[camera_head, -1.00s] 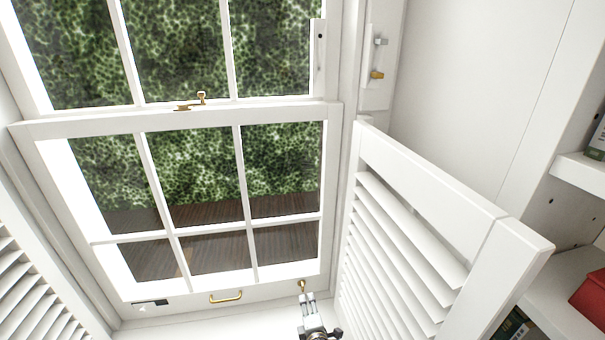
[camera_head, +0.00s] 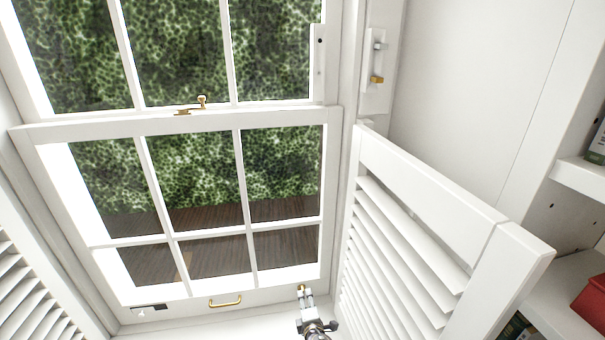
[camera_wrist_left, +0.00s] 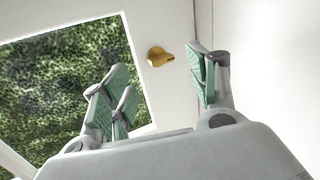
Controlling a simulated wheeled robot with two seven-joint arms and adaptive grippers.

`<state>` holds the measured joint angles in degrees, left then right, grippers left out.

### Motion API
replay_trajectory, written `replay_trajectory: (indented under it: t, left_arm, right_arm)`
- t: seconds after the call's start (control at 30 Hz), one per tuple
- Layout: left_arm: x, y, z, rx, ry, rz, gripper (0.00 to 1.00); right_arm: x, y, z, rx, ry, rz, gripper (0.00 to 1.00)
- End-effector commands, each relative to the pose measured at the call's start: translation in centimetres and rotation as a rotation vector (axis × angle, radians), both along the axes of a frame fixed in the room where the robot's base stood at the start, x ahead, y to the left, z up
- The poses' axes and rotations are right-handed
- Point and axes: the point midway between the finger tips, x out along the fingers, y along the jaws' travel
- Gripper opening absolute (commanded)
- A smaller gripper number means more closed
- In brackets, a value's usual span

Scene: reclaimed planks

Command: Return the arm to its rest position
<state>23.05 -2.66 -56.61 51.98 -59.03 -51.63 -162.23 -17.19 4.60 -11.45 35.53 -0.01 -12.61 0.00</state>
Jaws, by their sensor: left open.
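My left gripper (camera_head: 305,295) is at the bottom of the head view, in front of the lower right corner of the window sash. In the left wrist view my left gripper (camera_wrist_left: 162,88) is open, with green-padded fingers spread apart and nothing between the pads. A small brass knob (camera_wrist_left: 160,56) on the white frame shows beyond the gap between the fingers, apart from them. In the head view the brass knob (camera_head: 301,287) is just above the fingertips and partly hidden. My right gripper is in neither view.
The white sash window (camera_head: 180,290) has a brass handle (camera_head: 225,301) on its bottom rail and a brass catch (camera_head: 190,107) at mid-height. An open louvred shutter (camera_head: 420,185) stands close on the right. Another shutter (camera_head: 35,295) is at lower left. Shelves (camera_head: 585,172) are far right.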

Motion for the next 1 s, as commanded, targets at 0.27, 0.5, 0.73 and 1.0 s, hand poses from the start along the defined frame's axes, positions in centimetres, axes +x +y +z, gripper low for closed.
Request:
replay_trajectory:
  t: [0.27,0.5,0.73,1.0]
  left_arm:
    - [1.2,0.1,-0.5,0.001,-0.001,0.001,0.59]
    - [2.2,0.3,-0.9,0.000,0.000,0.001,0.59]
    - [3.0,0.4,-1.2,0.000,0.000,-0.001,0.59]
    - [3.7,0.4,-1.6,-0.001,0.000,0.000,0.59]
  right_arm:
    - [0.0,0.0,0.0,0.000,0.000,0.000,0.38]
    - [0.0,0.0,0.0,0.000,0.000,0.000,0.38]
    - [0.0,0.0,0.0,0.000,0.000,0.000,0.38]
    - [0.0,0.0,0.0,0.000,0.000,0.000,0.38]
